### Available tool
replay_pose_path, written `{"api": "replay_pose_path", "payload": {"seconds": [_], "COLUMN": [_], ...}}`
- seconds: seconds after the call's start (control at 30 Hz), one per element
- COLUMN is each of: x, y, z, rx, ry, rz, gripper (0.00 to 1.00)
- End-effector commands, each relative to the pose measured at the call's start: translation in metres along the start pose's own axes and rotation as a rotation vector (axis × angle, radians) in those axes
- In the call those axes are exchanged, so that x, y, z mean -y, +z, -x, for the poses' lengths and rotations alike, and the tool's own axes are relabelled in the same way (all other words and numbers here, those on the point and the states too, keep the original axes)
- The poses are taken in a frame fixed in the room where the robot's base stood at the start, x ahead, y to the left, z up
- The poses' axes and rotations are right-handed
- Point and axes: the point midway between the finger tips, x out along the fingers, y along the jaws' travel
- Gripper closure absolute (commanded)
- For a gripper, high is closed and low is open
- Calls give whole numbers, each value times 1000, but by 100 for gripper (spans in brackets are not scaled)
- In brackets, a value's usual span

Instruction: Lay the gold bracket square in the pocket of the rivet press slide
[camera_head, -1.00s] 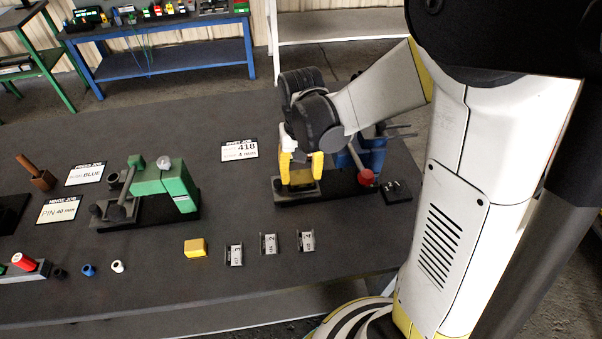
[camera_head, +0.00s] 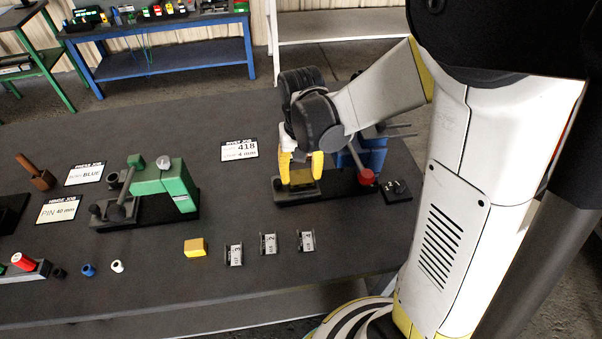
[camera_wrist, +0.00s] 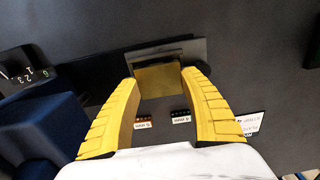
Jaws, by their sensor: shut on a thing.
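My gripper (camera_head: 302,171) is shut on the gold bracket (camera_wrist: 160,79), whose flat gold face shows between the yellow fingertips in the wrist view. In the head view the bracket (camera_head: 303,190) is low over the left part of the black base of the rivet press (camera_head: 372,155), which has a blue body and a red knob (camera_head: 366,177). A grey metal part of the slide (camera_wrist: 192,48) shows just beyond the bracket in the wrist view. The pocket is mostly hidden, and I cannot tell whether the bracket touches its floor or is square in it.
A green press (camera_head: 165,185) stands to the left. A yellow block (camera_head: 195,247) and grey brackets (camera_head: 268,243) lie near the table's front. A card marked 418 (camera_head: 239,150) lies behind the rivet press. A numbered dial (camera_wrist: 25,72) sits beside its blue body. The table between is clear.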

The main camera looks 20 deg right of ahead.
Motion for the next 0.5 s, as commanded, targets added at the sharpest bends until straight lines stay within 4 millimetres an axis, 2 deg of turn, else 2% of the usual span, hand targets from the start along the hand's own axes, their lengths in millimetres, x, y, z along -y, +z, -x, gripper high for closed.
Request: {"api": "replay_pose_path", "payload": {"seconds": [0.07, 0.1, 0.13, 0.17, 0.5], "x": [1, 1, 1, 1, 2], "y": [0, 0, 0, 0, 0], "z": [0, 0, 0, 0, 0], "rx": [0, 0, 0, 0, 0], "ry": [-2, -2, -2, -3, -5], "rz": [1, 1, 1, 1, 2], "gripper": [87, 36, 26, 23, 23]}}
